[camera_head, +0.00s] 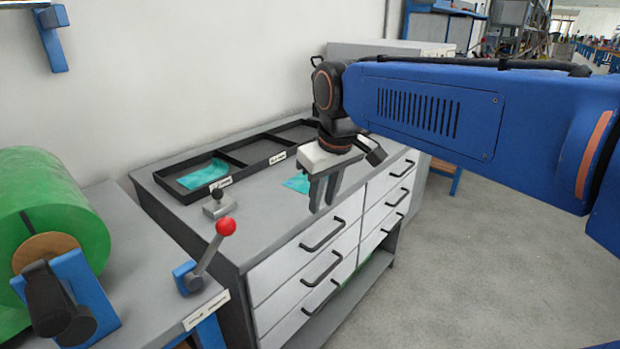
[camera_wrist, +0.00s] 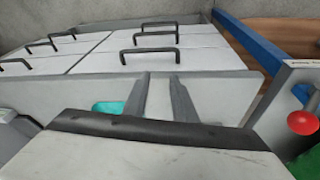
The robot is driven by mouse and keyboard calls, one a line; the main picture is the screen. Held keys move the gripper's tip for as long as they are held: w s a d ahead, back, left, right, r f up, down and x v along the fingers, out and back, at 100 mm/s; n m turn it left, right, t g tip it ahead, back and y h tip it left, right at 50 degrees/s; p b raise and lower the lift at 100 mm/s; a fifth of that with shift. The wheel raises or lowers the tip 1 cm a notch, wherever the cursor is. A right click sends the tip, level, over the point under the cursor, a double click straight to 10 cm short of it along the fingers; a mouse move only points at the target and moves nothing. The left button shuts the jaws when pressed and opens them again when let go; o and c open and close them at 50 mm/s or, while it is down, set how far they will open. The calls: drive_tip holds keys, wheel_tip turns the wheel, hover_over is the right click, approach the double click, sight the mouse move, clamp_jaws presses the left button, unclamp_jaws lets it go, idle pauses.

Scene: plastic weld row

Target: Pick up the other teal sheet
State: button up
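One teal sheet (camera_head: 297,184) lies flat on the grey cabinet top (camera_head: 250,230), outside the black tray. My gripper fingers partly hide it in the head view. It also shows in the wrist view (camera_wrist: 108,107), just left of the left finger. Another teal sheet (camera_head: 203,174) lies in the left compartment of the black divided tray (camera_head: 240,183). My gripper (camera_head: 323,204) is above the front part of the cabinet top, pointing down, just right of the loose sheet. Its two fingers are apart with nothing visible between them, as the wrist view also shows (camera_wrist: 160,82).
A small metal block with a dark knob (camera_head: 218,203) stands in front of the tray. A red-knobbed lever (camera_head: 208,255) and a green roll (camera_head: 60,215) are at the left. Drawer handles (camera_head: 322,234) project from the cabinet front. Open floor lies right.

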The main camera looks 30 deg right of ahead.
drive_tip(key=w+d+r+n+g, duration=0.2)
drive_tip(key=w+d+r, duration=0.45)
drive_tip(key=w, duration=0.45)
drive_tip(key=w+d+r+n+g, duration=0.1)
drive_tip(key=w+d+r, duration=0.5)
drive_tip(key=w+r, duration=0.3)
drive_tip(key=f, duration=0.4)
drive_tip(key=w+f, duration=0.1)
drive_tip(key=f, duration=0.8)
drive_tip(key=shift+w+d, duration=0.15)
drive_tip(key=shift+d, duration=0.05)
drive_tip(key=shift+w+f, duration=0.15)
drive_tip(key=shift+f, duration=1.2)
drive_tip(key=shift+w+f, duration=0.1)
drive_tip(key=shift+f, duration=1.25)
clamp_jaws()
